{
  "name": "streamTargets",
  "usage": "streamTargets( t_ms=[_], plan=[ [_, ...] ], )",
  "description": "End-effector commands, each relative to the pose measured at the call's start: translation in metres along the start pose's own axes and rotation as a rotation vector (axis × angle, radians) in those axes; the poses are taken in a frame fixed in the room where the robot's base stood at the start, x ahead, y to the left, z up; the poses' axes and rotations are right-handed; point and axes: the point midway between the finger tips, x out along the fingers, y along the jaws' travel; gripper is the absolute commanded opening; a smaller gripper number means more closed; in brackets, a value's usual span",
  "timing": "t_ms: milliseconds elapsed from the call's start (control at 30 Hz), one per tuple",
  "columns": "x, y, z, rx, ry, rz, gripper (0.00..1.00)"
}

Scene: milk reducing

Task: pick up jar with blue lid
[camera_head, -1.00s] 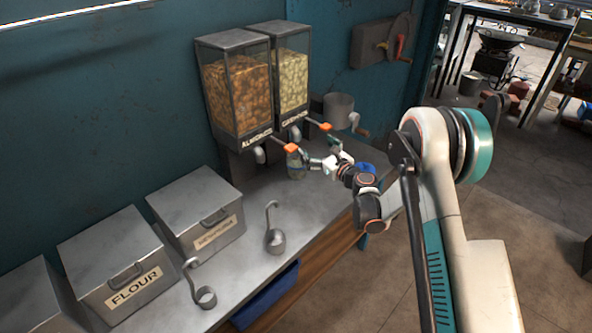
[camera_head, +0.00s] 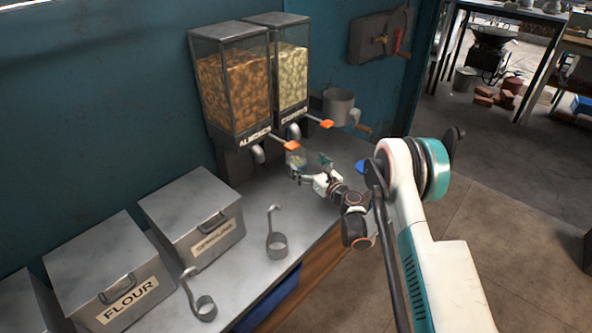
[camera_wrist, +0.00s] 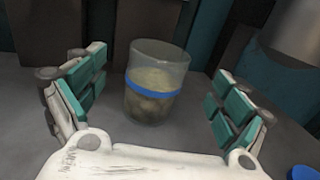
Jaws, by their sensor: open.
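A clear glass jar (camera_head: 296,160) stands upright on the metal counter under the dispensers. In the wrist view the jar (camera_wrist: 156,82) has a blue band around its middle, pale and darker contents, and an open top with no lid on it. A blue disc like a lid (camera_head: 361,167) lies apart, right of my gripper, and shows at the lower right corner of the wrist view (camera_wrist: 304,173). My gripper (camera_head: 312,169) is open and empty, right beside the jar. In the wrist view its green-padded fingers (camera_wrist: 160,88) stand wide on either side, with the jar ahead between them.
Almond (camera_head: 232,85) and second (camera_head: 290,75) dispensers with orange levers stand behind the jar. A grinder (camera_head: 338,107) is at the right. Metal bins, including flour (camera_head: 112,280), and two ladles (camera_head: 276,243) (camera_head: 204,307) occupy the left and front counter.

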Motion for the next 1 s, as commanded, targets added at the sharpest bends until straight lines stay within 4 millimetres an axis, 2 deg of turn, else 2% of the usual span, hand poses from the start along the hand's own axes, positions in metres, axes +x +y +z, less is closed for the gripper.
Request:
streamTargets(
  t_ms=[100,367,633,933,967,1000],
  plan=[
    [0.016,0.000,-0.001,0.000,0.000,0.001,0.93],
    [0.035,0.001,-0.001,0.000,0.000,0.002,0.93],
    [0.070,0.001,-0.001,0.000,0.000,0.001,0.93],
    [0.075,0.000,0.001,0.000,0.000,0.000,0.93],
    [0.075,0.000,0.001,0.000,0.000,0.000,0.90],
    [0.075,0.000,0.001,0.000,0.000,0.000,0.81]
  ],
)
